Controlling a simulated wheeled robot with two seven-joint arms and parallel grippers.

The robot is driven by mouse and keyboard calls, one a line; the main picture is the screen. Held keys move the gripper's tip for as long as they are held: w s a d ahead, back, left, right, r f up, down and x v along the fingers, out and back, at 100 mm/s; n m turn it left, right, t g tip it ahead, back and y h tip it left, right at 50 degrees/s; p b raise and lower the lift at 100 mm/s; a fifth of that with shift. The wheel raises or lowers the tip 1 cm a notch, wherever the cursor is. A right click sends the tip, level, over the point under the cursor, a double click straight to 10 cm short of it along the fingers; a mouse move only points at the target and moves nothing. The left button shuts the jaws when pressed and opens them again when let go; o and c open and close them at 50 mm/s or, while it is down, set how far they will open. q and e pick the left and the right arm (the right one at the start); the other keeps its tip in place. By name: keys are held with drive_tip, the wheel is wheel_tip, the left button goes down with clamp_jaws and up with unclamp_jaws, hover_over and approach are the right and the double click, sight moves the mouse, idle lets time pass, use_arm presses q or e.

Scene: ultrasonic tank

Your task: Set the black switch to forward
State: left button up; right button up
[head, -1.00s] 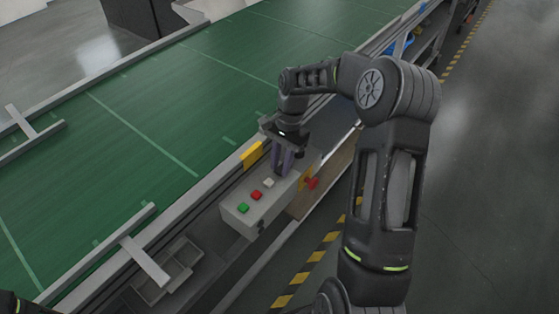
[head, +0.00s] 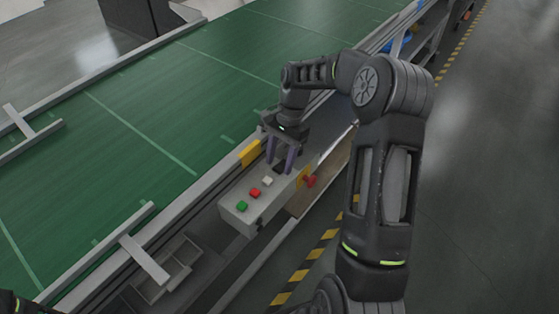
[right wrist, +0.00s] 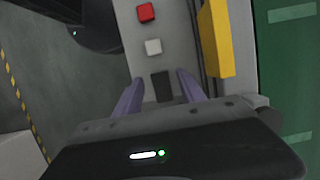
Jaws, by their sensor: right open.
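The black switch (right wrist: 162,87) sits on the top of the grey control box (head: 240,206), in line with a white button (right wrist: 153,47) and a red button (right wrist: 145,12). In the head view the switch is small and lies close by the fingers. My right gripper (head: 279,168) is open above the box. In the right wrist view its two purple fingers (right wrist: 158,90) stand apart on either side of the switch, with nothing held. I cannot tell which way the switch is set. My left gripper is not in view; only a bit of dark arm shows at the lower left corner.
A green button (head: 242,206) is at the box's near end. A red knob (head: 310,181) sticks out of its right side. A yellow block (head: 250,152) stands beside the box, along the green conveyor (head: 150,110). The floor at right is clear.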

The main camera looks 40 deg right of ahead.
sight(284, 163)
drive_tip(key=b+v, duration=0.1)
drive_tip(key=v, duration=0.6)
drive_tip(key=shift+r, duration=0.2)
drive_tip(key=shift+d, duration=0.1)
